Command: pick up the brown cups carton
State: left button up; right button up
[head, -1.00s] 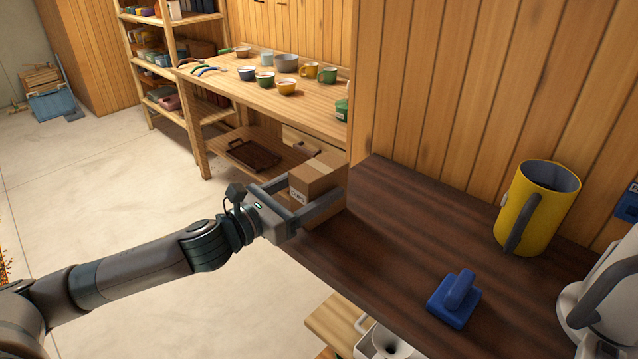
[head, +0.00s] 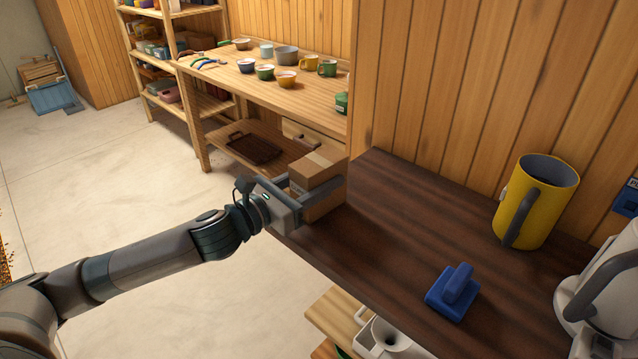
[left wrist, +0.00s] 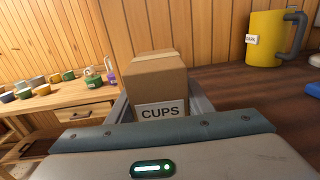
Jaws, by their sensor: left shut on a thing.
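The brown cups carton (head: 320,172) stands upright at the far left end of the dark counter (head: 400,215) in the head view. In the left wrist view the carton (left wrist: 157,82) shows its taped top and a white "CUPS" label, straight ahead of the palm. My left gripper (head: 318,192) is shut on the carton, one finger along each side. The lower part of the carton is hidden behind the gripper. My right gripper is not in view.
A yellow mug (head: 535,205), a blue press-like block (head: 453,292) and a white pitcher (head: 600,290) stand on the counter to the right. Behind is a wooden bench (head: 215,88) with several cups. A plank wall (head: 450,90) borders the counter's back.

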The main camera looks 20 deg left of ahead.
aim_at(319, 160)
pick_arm(q)
jog(key=shift+r, duration=0.15)
jog(key=shift+r, duration=0.1)
jog(key=shift+r, duration=0.95)
notch_tip(319, 160, up, 2)
jog(key=shift+r+b, duration=0.1)
jog(key=shift+b, duration=0.35)
jog(key=s+d+r, duration=0.2)
jog(key=d+r, duration=0.4)
jog(key=d, duration=0.5)
jog(key=shift+d+r+b, duration=0.25)
jog(key=shift+r+b, duration=0.05)
jog(key=shift+b, duration=0.15)
jog(key=shift+f, duration=0.1)
